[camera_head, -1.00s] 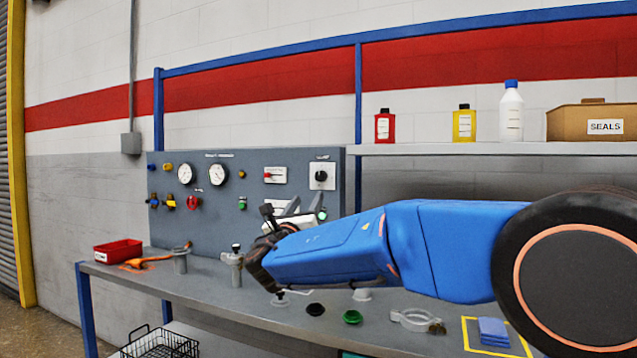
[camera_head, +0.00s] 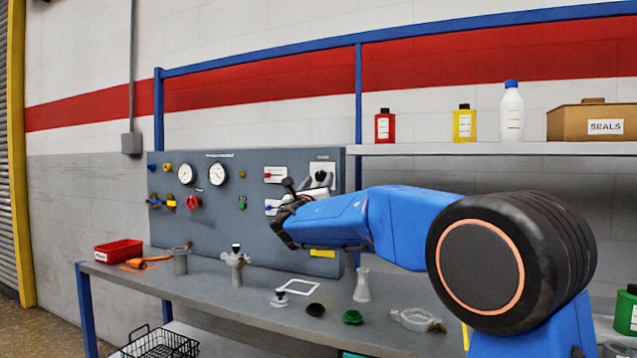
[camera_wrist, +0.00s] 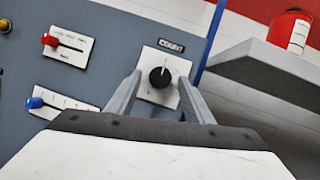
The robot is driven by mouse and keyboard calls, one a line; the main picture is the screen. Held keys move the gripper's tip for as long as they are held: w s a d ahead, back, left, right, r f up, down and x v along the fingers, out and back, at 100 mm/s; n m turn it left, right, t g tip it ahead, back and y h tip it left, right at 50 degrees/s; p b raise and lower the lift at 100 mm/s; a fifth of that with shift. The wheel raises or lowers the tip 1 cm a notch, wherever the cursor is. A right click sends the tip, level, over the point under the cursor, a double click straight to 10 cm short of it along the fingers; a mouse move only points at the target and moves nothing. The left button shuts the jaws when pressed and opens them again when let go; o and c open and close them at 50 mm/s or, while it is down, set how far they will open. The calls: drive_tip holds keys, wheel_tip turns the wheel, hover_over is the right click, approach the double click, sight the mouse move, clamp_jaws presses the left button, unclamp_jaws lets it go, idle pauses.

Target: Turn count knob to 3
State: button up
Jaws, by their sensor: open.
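The count knob (camera_wrist: 160,77) is a black round knob on a white plate under a label reading COUNT, in the wrist view. In the head view the knob (camera_head: 321,176) shows at the upper right of the grey panel, partly covered by my gripper. My gripper (camera_wrist: 156,88) is open, its two grey fingers on either side of the knob's plate in the wrist view. I cannot tell whether the fingers touch anything. A pale mark on the knob points up toward the label; the numbers around it are too small to read.
The grey panel (camera_head: 240,215) also carries gauges, a red slider (camera_wrist: 50,40) and a blue slider (camera_wrist: 35,103) left of the knob. A shelf (camera_wrist: 262,72) juts out on the right, with a red bottle (camera_wrist: 289,30) on it. Glassware and small parts stand on the bench (camera_head: 225,290) below.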

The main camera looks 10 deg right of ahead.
drive_tip(key=c, duration=1)
drive_tip(key=shift+c, duration=0.2)
